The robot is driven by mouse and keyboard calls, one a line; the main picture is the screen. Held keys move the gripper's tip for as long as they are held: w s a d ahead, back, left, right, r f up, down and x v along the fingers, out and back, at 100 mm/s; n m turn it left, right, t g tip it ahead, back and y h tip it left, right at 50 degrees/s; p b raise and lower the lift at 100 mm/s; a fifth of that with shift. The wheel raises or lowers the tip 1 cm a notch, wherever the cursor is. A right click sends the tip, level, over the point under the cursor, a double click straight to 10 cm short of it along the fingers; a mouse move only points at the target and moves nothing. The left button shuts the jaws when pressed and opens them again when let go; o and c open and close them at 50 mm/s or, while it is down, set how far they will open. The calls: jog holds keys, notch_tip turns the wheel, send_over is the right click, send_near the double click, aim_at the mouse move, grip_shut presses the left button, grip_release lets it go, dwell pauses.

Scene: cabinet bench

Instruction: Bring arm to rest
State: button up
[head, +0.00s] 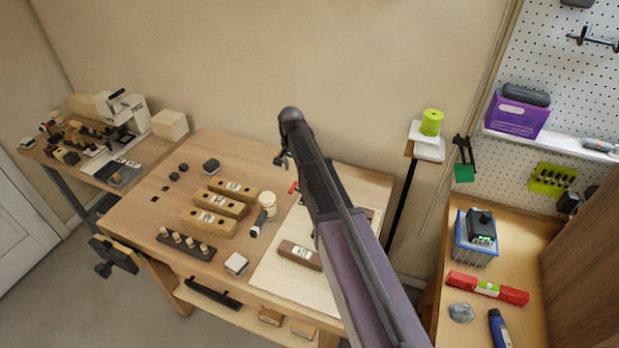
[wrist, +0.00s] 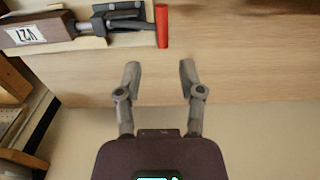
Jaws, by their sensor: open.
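My arm (head: 350,225) reaches from the lower right across the wooden workbench (head: 130,215), with its bend high over the bench's back. My gripper (head: 283,160) hangs small and dark below that bend, above the bench. In the wrist view my gripper (wrist: 160,72) shows its two grey fingers spread apart with nothing between them. Bare wood and a pale surface lie behind the fingers. A dark clamp (wrist: 125,18) with a red handle (wrist: 162,26) lies apart from the fingertips, beside a brown labelled block (wrist: 40,33).
On the bench stand wooden planes (head: 208,222), a peg rack (head: 186,243), a white-topped jar (head: 267,203) and a pale board (head: 285,270) partly hidden by my arm. A lamp-like stand (head: 403,195) rises at right. A side counter (head: 455,335) holds a red level (head: 487,289).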

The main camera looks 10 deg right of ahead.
jog(key=shift+s, duration=0.1)
jog(key=s+d+n, duration=0.2)
jog(key=s+n, duration=0.1)
jog(key=s, duration=0.9)
jog(key=s+d+n, duration=0.2)
jog(key=s+n, duration=0.1)
jog(key=s, duration=1)
jog(key=shift+s+d+n, duration=0.3)
jog(key=shift+d+n, duration=0.05)
jog(key=shift+n, duration=0.05)
